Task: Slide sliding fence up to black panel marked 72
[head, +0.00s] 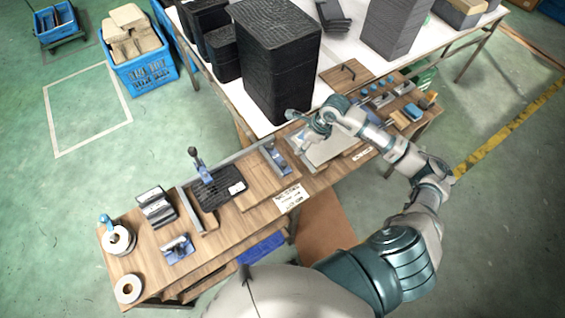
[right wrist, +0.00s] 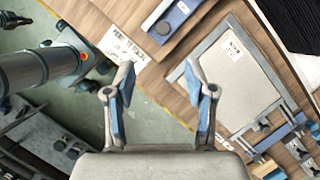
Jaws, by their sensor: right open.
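A black ribbed panel (head: 218,187) with a small white label lies on the wooden bench at left of centre; its number is too small to read. Grey metal bars run along its back and left sides. What looks like the sliding fence (head: 275,158), a grey bar with a blue block, stands to the panel's right, with bare wood between them. It also shows at the top of the right wrist view (right wrist: 172,18). My right gripper (head: 298,130) is open and empty, above the bench to the right of the fence. Its spread fingers show in the right wrist view (right wrist: 160,75). My left gripper is not seen.
A blue-handled clamp (head: 197,160) rises behind the panel. Tape rolls (head: 118,240), a metal block (head: 156,207) and a blue tool (head: 178,249) are at left. A light panel (head: 325,148) lies right. Tall black stacks (head: 278,60) stand on the white table behind.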

